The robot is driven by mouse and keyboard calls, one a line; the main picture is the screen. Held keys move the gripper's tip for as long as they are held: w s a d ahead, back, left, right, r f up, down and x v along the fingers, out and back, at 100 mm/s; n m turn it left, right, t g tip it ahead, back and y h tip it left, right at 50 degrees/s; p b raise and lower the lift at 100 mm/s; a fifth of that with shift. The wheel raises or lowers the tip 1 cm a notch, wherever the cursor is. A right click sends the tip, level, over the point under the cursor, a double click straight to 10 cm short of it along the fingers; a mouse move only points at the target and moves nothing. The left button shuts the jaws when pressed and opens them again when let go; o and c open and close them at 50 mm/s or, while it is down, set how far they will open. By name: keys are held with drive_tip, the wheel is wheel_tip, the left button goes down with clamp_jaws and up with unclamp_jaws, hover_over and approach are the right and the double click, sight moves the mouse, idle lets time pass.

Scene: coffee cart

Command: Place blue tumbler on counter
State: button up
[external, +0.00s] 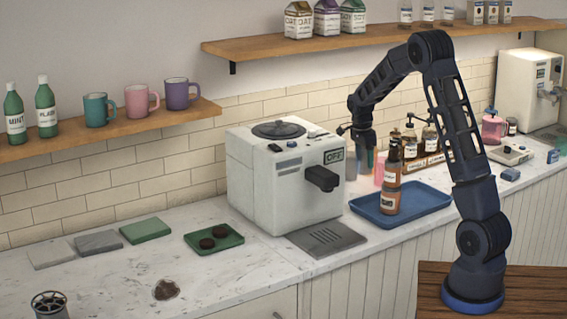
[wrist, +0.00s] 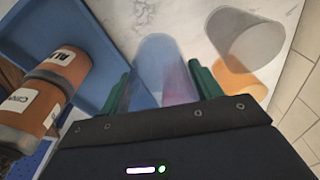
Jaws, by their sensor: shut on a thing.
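The translucent blue tumbler (wrist: 156,58) is between the two green fingers of my gripper (wrist: 160,74) in the wrist view. The fingers are shut on it. A purple-pink tint shows in its near part; I cannot tell what causes it. In the external view my gripper (external: 365,150) is at the back of the counter (external: 278,265), right of the coffee machine. The blue tumbler is hard to make out there among the other cups. I cannot tell whether its base touches the surface below.
A grey tumbler (wrist: 258,38) and an orange tumbler (wrist: 238,80) are close to the right finger. A pink tumbler (external: 379,172) is close by. The coffee machine (external: 283,178) stands left. Left counter has bare room.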

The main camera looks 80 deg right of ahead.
drive_tip(key=shift+f, duration=3.8)
drive_tip(key=shift+f, duration=0.15)
drive_tip(key=o, duration=1.1)
drive_tip(key=r, duration=0.4)
drive_tip(key=w+r, duration=0.1)
drive_tip(key=r, duration=0.7)
drive_tip(key=shift+w+a+r, duration=0.15)
drive_tip(key=shift+a, duration=0.25)
